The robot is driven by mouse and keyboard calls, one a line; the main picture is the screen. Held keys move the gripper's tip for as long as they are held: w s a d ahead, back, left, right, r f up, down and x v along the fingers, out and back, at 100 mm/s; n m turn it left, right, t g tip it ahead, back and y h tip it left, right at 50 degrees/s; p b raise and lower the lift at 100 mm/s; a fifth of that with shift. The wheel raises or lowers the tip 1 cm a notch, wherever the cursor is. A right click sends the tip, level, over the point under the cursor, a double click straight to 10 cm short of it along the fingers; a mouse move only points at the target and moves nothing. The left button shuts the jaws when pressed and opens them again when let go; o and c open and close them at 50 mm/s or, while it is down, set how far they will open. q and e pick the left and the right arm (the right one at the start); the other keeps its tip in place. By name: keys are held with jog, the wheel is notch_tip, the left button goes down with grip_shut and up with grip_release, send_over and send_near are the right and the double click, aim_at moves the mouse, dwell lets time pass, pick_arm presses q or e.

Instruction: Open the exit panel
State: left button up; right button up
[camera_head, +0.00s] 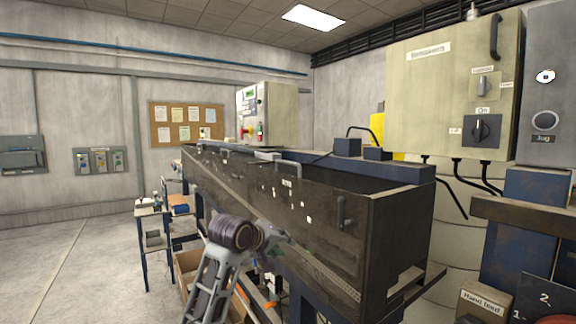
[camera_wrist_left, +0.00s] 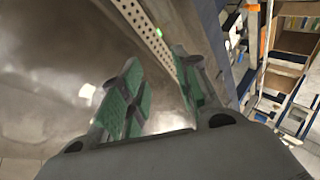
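The dark brown, worn machine housing (camera_head: 385,235) runs from the middle back to the right front in the head view. Its long side panel (camera_head: 315,220) carries a small dark vertical handle (camera_head: 341,212) near the front corner. No label marks which panel is the exit panel. My left gripper (camera_head: 275,250) is low in front of this side, left of and below the handle, partly hidden by its wrist. In the left wrist view, its green-padded fingers (camera_wrist_left: 157,75) are apart, with nothing held between them. My right gripper is in neither view.
A perforated metal strip (camera_wrist_left: 150,35) passes close to the left fingers. Below the housing stand cardboard boxes (camera_head: 187,265). A beige control cabinet (camera_head: 440,100) hangs at right, and a dark ledge (camera_head: 530,215) juts out beneath it. The floor (camera_head: 70,260) at left is clear.

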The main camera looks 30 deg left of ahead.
pick_arm(q)
notch_tip(320, 180, up, 12)
jog(key=w+a+n+t, duration=0.1)
jog(key=a+n+t, duration=0.1)
jog(key=a+n, duration=0.1)
jog(key=n+t+h, duration=0.1)
jog(key=n+t, duration=0.1)
send_near(287, 163)
jog(key=v, duration=0.3)
jog(key=shift+r, duration=0.15)
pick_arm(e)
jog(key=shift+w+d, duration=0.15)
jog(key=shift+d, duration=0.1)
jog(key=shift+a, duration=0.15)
pick_arm(q)
jog(key=p+x, duration=0.2)
jog(key=x, duration=0.9)
jog(key=shift+w+p, duration=0.3)
jog(key=shift+w, duration=0.1)
jog(key=shift+x, duration=0.95)
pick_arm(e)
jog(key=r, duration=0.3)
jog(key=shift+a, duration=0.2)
pick_arm(q)
jog(key=shift+c, duration=0.5)
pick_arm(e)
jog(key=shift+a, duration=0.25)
